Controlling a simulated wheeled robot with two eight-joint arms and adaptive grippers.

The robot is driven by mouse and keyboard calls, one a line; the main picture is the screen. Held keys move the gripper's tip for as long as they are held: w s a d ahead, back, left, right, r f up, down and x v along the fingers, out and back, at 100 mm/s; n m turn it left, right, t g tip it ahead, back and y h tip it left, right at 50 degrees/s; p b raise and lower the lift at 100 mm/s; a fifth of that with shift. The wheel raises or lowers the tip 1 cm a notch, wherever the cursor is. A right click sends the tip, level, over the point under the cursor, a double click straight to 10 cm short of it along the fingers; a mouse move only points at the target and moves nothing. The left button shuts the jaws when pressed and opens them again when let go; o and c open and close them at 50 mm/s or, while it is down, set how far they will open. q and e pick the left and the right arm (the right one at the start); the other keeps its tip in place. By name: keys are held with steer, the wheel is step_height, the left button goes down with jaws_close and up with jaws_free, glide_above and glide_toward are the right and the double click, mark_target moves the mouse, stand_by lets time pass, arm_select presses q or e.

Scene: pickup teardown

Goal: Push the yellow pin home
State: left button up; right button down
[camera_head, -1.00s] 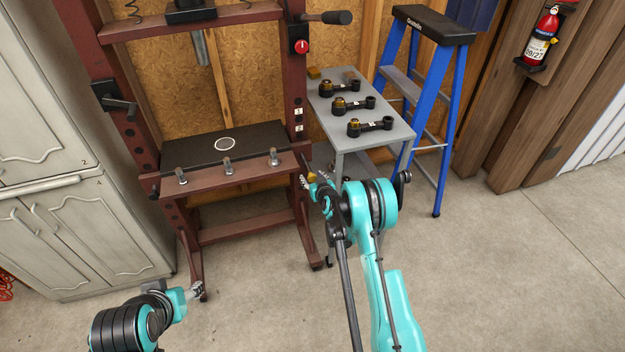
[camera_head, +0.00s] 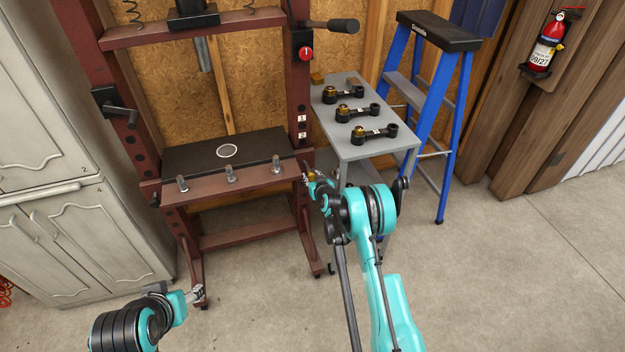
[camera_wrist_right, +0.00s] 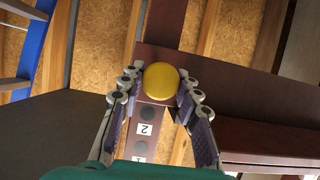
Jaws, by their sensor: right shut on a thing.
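The yellow pin's round head (camera_wrist_right: 162,80) sits between the fingers of my right gripper (camera_wrist_right: 154,92) in the right wrist view. The fingers are shut on it, in front of the dark red press post (camera_wrist_right: 150,105). The pin's shaft is hidden behind the head, so its depth in a hole cannot be told. In the head view my right gripper (camera_head: 306,174) is at the lower right post of the press (camera_head: 302,150).
The press bed (camera_head: 180,158) carries several upright bolts along its front. A grey cart (camera_head: 352,150) with black-and-gold parts stands just right of the press. A blue stepladder (camera_head: 455,125) is beyond it. Cream cabinets (camera_head: 75,240) stand left. The front floor is open.

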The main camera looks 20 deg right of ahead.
steer(key=shift+s, duration=0.1)
steer(key=c, duration=1.1)
jaws_free()
steer(key=v, duration=1.2)
